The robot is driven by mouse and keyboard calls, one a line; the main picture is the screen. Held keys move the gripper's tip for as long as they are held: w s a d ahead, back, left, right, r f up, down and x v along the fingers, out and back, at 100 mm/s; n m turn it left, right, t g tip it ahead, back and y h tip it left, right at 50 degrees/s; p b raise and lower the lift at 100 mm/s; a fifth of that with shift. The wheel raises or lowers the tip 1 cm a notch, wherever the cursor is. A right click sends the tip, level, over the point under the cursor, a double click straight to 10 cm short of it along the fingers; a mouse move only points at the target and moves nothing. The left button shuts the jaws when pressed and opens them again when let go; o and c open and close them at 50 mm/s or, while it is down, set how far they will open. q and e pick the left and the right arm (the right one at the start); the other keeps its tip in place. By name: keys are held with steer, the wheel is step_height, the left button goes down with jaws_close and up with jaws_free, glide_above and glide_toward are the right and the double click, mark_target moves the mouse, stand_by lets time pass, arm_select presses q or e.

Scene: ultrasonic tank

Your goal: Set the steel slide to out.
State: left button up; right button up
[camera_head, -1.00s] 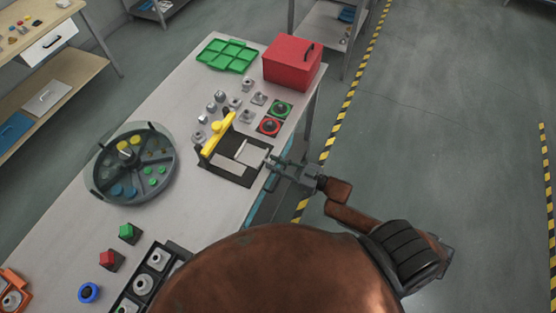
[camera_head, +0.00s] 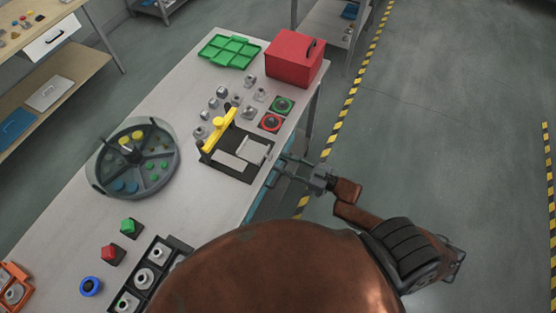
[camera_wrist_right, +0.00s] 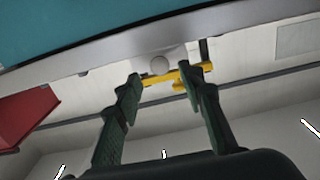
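The steel slide (camera_head: 256,150) is a flat pale plate in a black frame (camera_head: 236,174) near the table's right edge. A yellow bar (camera_head: 217,132) stands across the frame's left side. A second pale area lies in the frame left of the plate. My right gripper (camera_head: 280,167) is just off the table edge, right of the frame. Its fingers are apart with nothing between them. In the right wrist view the open fingers (camera_wrist_right: 163,76) point toward a round pale knob (camera_wrist_right: 160,65), with the yellow bar behind it. The left gripper does not show.
A red box (camera_head: 293,62) and a green tray (camera_head: 229,52) stand at the back. Red and green buttons (camera_head: 271,122) and several small metal parts are behind the frame. A round divided dish (camera_head: 137,160) is to the left. The floor at right is clear.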

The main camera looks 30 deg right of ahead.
steer(key=v, duration=0.9)
steer(key=d+f+m+h, duration=0.1)
steer(key=d+f+h, duration=0.15)
steer(key=f, duration=0.45)
steer(key=d+f+m+g+h, duration=0.1)
steer(key=d+f+h, duration=0.1)
steer(key=d+f, duration=0.3)
steer(key=d+f+m+h, duration=0.1)
steer(key=d+f+h, duration=0.1)
steer(key=f, duration=0.6)
steer(key=s+d+f+m+g+h, duration=0.15)
steer(key=s+f, duration=0.25)
steer(key=f, duration=0.4)
steer(key=s+d+f+m+g+h, duration=0.15)
steer(key=s+f, duration=0.25)
steer(key=f, duration=0.4)
steer(key=s+a+f+g, duration=0.4)
steer(key=s+f, duration=0.6)
steer(key=s, duration=0.3)
steer(key=s+a+f+g+h+b, duration=0.1)
steer(key=s+a+f+g, duration=0.4)
steer(key=s+f, duration=0.5)
steer(key=s+a, duration=0.2)
steer(key=s, duration=0.2)
steer(key=shift+s+a+g, duration=0.15)
steer(key=shift+a+g, duration=0.05)
steer(key=shift+g, duration=0.1)
steer(key=shift+f, duration=0.15)
